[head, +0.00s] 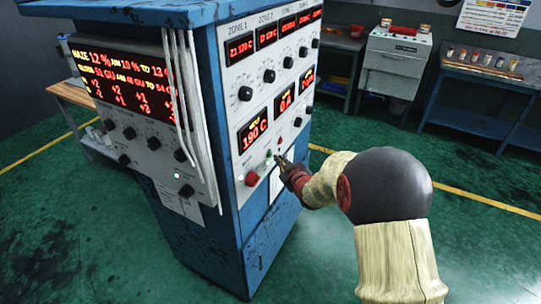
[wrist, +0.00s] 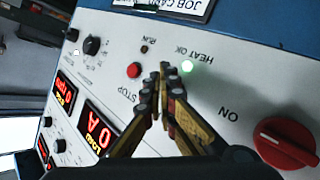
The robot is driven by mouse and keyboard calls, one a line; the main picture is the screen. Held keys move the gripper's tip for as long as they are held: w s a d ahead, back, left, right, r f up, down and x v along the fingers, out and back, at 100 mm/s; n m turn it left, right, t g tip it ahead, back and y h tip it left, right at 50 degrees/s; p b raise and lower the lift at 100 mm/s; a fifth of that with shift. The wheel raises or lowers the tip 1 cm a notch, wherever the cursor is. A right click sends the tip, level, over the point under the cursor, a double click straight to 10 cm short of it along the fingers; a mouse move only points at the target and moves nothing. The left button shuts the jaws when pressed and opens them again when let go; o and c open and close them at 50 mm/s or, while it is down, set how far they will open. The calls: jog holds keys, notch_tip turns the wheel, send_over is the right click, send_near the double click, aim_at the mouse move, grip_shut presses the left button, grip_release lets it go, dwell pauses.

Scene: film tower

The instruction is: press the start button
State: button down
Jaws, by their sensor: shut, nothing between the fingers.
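The blue control cabinet (head: 240,255) stands in the middle of the head view, with a pale front panel (head: 236,75). My gripper (head: 280,160) is at the lower part of this panel. In the wrist view my gripper (wrist: 165,72) is shut and empty, its fingertips together close over the panel. No START label shows; the fingers cover the panel between these two. I cannot tell whether the tips touch anything.
A large red knob (wrist: 285,142) marked ON is at the right in the wrist view. Black knobs (head: 245,94) and red displays (head: 253,131) fill the panel above. Benches (head: 480,72) stand along the back wall. Green floor (head: 470,235) is clear at right.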

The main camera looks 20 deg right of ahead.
jog(key=shift+w+a, duration=0.1)
jog(key=shift+w, duration=0.05)
dwell(0.4)
jog(key=shift+w+a+b, duration=0.15)
jog(key=shift+w+b, duration=0.05)
jog(key=shift+b, duration=0.1)
jog(key=shift+w+a+b, duration=0.2)
jog(key=shift+w+b, duration=0.1)
dwell(0.8)
jog(key=shift+s+d, duration=0.45)
jog(key=shift+s, duration=0.2)
dwell(0.3)
jog(key=s+d, duration=0.1)
jog(key=s, duration=0.1)
jog(key=s+d+p, duration=0.1)
jog(key=s+d, duration=0.1)
dwell(0.4)
